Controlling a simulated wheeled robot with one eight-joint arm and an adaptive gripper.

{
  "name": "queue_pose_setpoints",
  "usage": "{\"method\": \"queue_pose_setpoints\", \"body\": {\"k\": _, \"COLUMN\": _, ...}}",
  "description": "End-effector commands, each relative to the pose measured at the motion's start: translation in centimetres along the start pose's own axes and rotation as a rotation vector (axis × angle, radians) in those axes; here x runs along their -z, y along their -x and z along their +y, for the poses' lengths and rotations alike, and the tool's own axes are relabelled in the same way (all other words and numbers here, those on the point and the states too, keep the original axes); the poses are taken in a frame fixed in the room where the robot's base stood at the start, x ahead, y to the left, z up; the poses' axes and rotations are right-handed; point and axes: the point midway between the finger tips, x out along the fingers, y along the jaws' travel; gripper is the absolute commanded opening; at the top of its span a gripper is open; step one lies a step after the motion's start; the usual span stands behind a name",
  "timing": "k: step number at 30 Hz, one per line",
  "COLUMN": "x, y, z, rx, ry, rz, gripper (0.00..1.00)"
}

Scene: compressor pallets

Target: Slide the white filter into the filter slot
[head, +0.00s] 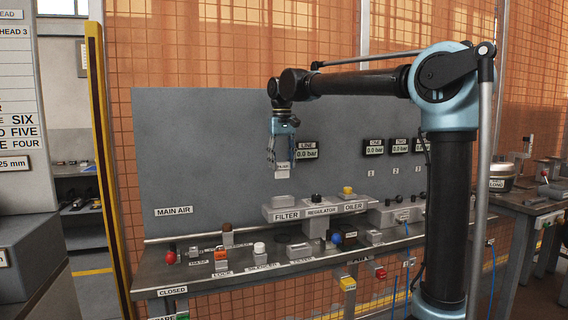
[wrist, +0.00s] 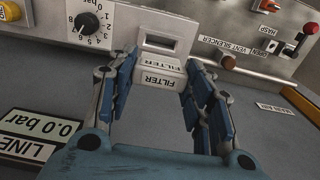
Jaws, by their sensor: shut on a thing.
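The white filter, a small block with a FILTER label, hangs upright between my gripper's fingertips in the head view (head: 282,168). It also shows in the wrist view (wrist: 160,72). My gripper (head: 282,158) points down and is shut on it; its blue fingers flank the filter in the wrist view (wrist: 160,90). The grey filter housing (head: 285,214) stands below, with a visible gap under the held filter. The filter slot, a dark rectangular opening in a pale raised block, shows just beyond the filter in the wrist view (wrist: 160,43).
The regulator (head: 318,199) and oiler (head: 349,191) stand right of the filter housing. A grey back panel (head: 200,140) with gauges rises behind. Several small valves, including an orange lock (head: 221,257) and blue knob (head: 336,239), line the bench's front.

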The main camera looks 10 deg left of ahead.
Motion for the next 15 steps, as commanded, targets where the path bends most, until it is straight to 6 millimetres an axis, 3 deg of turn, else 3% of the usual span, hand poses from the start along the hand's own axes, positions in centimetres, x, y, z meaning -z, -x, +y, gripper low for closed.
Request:
{"method": "queue_pose_setpoints", "body": {"k": 8, "x": -0.1, "y": -0.4, "z": 0.1, "rx": -0.001, "ry": -0.002, "rz": 0.000, "gripper": 0.08}}
{"method": "queue_pose_setpoints", "body": {"k": 15, "x": -0.1, "y": -2.1, "z": 0.1, "rx": -0.001, "ry": -0.002, "rz": 0.000, "gripper": 0.08}}
